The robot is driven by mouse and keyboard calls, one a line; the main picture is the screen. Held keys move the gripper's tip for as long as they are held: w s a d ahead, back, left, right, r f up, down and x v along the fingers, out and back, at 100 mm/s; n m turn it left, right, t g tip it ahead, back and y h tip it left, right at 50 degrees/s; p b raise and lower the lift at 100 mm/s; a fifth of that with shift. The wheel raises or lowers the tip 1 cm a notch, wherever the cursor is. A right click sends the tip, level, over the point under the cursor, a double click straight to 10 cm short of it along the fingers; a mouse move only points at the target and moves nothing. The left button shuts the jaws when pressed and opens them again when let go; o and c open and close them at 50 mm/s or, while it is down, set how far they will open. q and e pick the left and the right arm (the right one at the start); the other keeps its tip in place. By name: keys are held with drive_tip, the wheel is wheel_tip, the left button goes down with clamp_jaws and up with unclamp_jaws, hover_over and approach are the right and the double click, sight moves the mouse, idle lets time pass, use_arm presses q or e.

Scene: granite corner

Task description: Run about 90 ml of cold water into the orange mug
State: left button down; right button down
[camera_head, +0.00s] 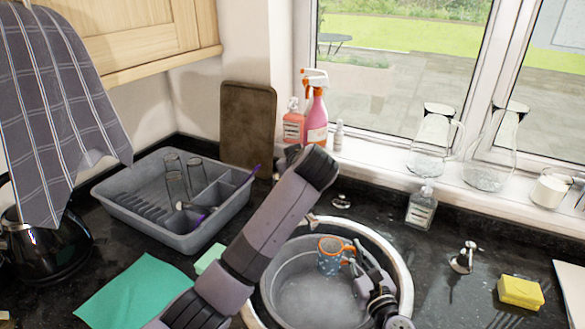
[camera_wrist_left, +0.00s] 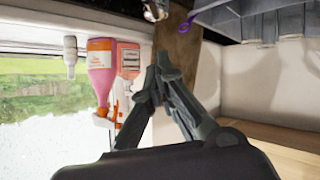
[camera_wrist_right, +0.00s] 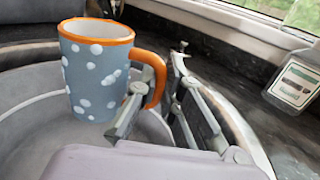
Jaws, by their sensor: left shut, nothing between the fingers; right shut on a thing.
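The orange mug (camera_head: 330,243) has a blue-grey body with white spots and an orange rim and handle. It is upright over the grey bowl (camera_head: 285,290) in the round sink. It shows close in the right wrist view (camera_wrist_right: 95,80); its bottom inside and any water are hidden. My right gripper (camera_wrist_right: 168,78) is shut on its handle from the right. My left arm crosses the head view in front of the sink's left side, and its fingers are hidden there. In the left wrist view my left gripper (camera_wrist_left: 162,62) is shut and empty. A tap (camera_head: 341,202) stands behind the sink.
Another tap (camera_head: 463,260) stands right of the sink. A soap bottle (camera_head: 421,208) stands behind it, and a yellow sponge (camera_head: 520,291) lies right.

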drive_tip(key=shift+r, duration=0.1)
use_arm(q)
drive_tip(key=v, duration=0.5)
drive_tip(key=shift+s+f, duration=0.1)
drive_tip(key=shift+f, duration=0.15)
